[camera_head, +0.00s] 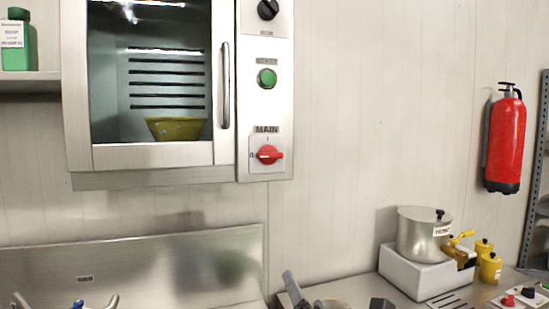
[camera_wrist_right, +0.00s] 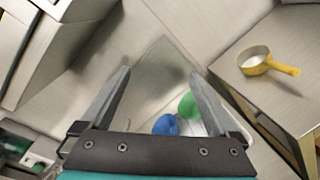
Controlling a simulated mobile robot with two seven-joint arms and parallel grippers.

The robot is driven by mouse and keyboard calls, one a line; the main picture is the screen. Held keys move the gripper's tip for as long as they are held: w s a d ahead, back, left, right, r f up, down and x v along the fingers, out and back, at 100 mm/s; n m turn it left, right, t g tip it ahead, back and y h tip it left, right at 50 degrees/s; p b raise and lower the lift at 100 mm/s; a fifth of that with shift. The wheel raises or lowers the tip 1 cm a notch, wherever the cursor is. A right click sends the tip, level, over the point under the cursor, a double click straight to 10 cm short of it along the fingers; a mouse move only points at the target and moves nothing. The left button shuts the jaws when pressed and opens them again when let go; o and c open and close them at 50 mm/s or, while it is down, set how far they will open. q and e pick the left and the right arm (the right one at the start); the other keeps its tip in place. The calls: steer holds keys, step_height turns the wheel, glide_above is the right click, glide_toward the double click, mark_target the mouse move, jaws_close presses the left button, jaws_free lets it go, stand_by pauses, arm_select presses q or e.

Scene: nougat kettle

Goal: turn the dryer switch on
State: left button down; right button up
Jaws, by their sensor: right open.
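The dryer (camera_head: 150,152) is a steel wall cabinet with a glass door and a vertical handle (camera_head: 225,85). Its control panel (camera_head: 283,110) is on the right side. The red rotary switch (camera_head: 269,155) under the label MAIN has its grip lying about horizontal. A green button (camera_head: 266,78) and a black knob (camera_head: 267,10) are above it. The dryer switch does not show there. My left gripper is not in view.
A yellow bowl (camera_head: 175,128) sits inside the dryer. A steel pot (camera_head: 417,235) stands on a white block at the lower right. A red extinguisher (camera_head: 506,140) hangs on the wall. The wall right of the panel is clear. A yellow-handled pan (camera_wrist_right: 262,63) lies on a bench.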

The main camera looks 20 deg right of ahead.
step_height(320, 180, up, 16)
steer(key=s+a+n+t+y, duration=0.25)
steer(key=n+t, duration=0.25)
steer(key=n, duration=0.6)
steer(key=p, duration=0.4)
glide_toward(272, 158)
steer(key=x, duration=0.8)
steer(key=shift+w+r, duration=0.2)
steer(key=shift+w, duration=0.15)
steer(key=shift+c, duration=0.3)
steer(key=c, duration=1.3)
